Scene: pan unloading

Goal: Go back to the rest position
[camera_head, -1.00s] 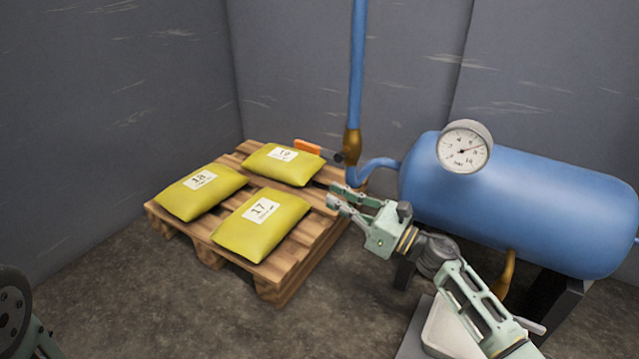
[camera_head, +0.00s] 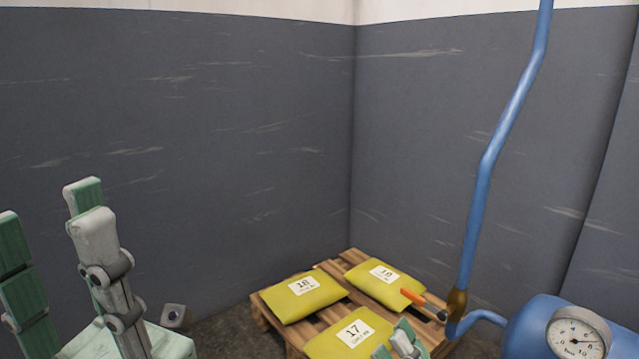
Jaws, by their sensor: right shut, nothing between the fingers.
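My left gripper (camera_head: 54,240) stands large and close at the left, its fingers pointing up. Wall shows between its green and grey fingers, so it looks open and empty. My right gripper (camera_head: 405,345) shows only in part at the bottom edge, in front of the yellow bag marked 17. It is shut and empty. The rest of the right arm is out of view.
A wooden pallet (camera_head: 262,312) stands in the corner with yellow bags 17 (camera_head: 345,343), 18 (camera_head: 310,300) and another (camera_head: 385,290). A blue pipe (camera_head: 485,180), blue tank (camera_head: 525,335) and gauge (camera_head: 578,338) are right.

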